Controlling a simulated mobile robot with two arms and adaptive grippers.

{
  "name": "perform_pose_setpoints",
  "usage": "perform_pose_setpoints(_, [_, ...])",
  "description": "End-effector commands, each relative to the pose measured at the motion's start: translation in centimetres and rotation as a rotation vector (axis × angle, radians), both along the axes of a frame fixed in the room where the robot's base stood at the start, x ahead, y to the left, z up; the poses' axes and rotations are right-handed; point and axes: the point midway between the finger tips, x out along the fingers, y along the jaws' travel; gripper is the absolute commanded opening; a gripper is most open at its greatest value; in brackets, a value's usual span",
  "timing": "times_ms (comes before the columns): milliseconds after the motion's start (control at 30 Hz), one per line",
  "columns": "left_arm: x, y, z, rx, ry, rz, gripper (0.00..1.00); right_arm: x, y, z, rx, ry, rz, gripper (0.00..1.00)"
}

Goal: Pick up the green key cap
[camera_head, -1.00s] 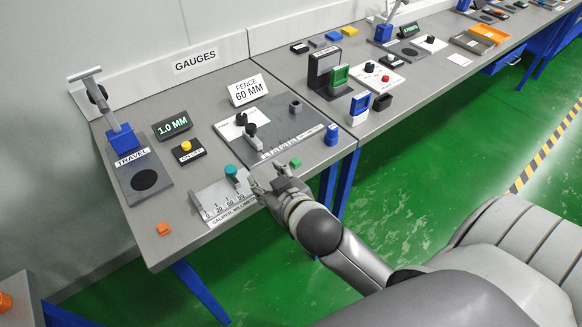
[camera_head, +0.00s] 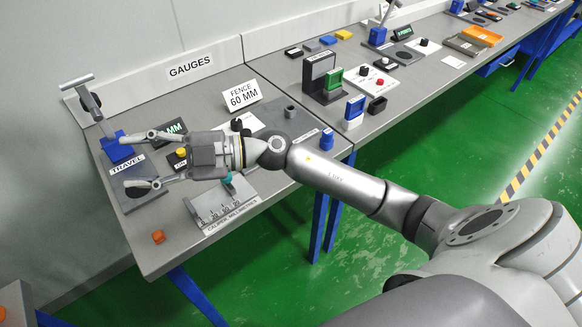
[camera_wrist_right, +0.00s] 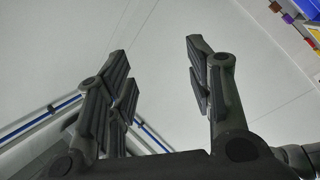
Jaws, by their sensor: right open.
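The green key cap, a small green block by the front edge of the bench in the earlier head view, is not visible now; my right forearm covers that area. My right gripper (camera_head: 127,161) is open and empty, its fingers spread toward the left over the travel gauge end of the bench. In the right wrist view, the two fingers of my right gripper (camera_wrist_right: 155,60) stand wide apart with only pale wall between them. My left gripper is not in view.
The caliper plate (camera_head: 215,212) and an orange block (camera_head: 158,237) lie near the front edge. The travel stand (camera_head: 112,140) rises at the left. A blue block (camera_head: 327,139) stands right of the arm; a green part (camera_head: 333,79) sits in a dark gauge beyond.

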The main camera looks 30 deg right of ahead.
Motion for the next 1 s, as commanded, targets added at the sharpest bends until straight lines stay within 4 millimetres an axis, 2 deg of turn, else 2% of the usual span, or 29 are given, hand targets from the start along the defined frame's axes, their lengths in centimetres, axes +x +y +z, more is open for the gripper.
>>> perform_pose_setpoints(133, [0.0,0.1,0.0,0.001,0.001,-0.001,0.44,-0.1,-0.9,-4.4,-0.301,0.053,0.137,0.48])
perform_pose_setpoints(233, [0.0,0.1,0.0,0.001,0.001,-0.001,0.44,0.3,-3.4,-7.7,-0.519,0.130,0.181,0.48])
perform_pose_setpoints(367, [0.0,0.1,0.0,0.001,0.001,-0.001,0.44,1.4,-8.8,-11.2,-0.806,0.272,0.167,0.48])
perform_pose_setpoints(433, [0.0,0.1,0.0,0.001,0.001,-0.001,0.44,2.0,-12.7,-12.4,-0.956,0.368,0.127,0.48])
perform_pose_setpoints(500, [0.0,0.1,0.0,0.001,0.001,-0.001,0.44,2.5,-16.9,-13.1,-1.096,0.472,0.067,0.48])
perform_pose_setpoints(600, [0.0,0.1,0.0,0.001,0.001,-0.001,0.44,2.9,-22.7,-13.0,-1.261,0.618,-0.041,0.48])
perform_pose_setpoints(700, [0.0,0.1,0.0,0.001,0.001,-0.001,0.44,2.7,-27.3,-12.3,-1.373,0.744,-0.145,0.48])
perform_pose_setpoints(833, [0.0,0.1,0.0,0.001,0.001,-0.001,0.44,2.4,-30.8,-11.5,-1.450,0.845,-0.235,0.48])
perform_pose_setpoints(933, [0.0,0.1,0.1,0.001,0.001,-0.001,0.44,2.2,-31.7,-11.7,-1.472,0.876,-0.260,0.48])
perform_pose_setpoints(1000, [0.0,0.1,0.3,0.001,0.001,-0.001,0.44,2.1,-31.8,-12.6,-1.475,0.882,-0.262,0.48])
